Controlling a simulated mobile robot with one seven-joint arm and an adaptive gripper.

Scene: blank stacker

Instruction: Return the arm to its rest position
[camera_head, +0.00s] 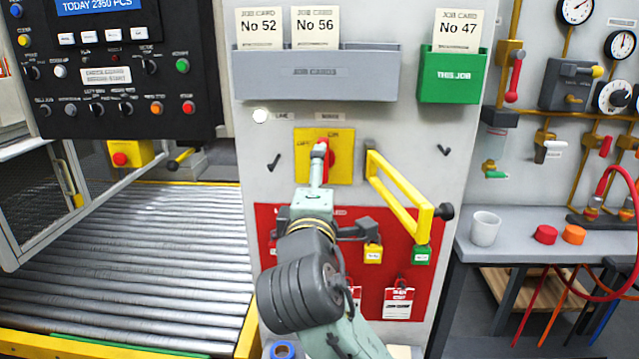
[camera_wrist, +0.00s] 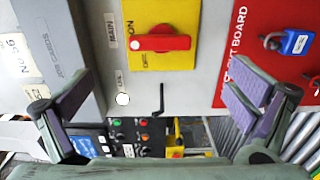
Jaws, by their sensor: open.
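My arm reaches up from the bottom of the head view to the grey cabinet (camera_head: 455,120). My gripper (camera_head: 318,160) is in front of the yellow switch plate (camera_head: 342,165) and partly covers its red handle (camera_head: 329,165). In the wrist view my gripper (camera_wrist: 155,100) has its two fingers wide apart with nothing between them. The red handle (camera_wrist: 160,43) on the yellow plate (camera_wrist: 160,15) lies beyond the fingers, apart from them. In the head view the handle looks roughly upright. The exact gap between fingertips and panel cannot be told.
A yellow bar (camera_head: 400,205) sticks out right of my gripper. The red lockout board (camera_head: 340,285) with padlocks is behind my arm. Grey card holder (camera_head: 315,75) and green holder (camera_head: 452,78) are above. A roller conveyor (camera_head: 120,265) is left; a bench (camera_head: 500,245) is right.

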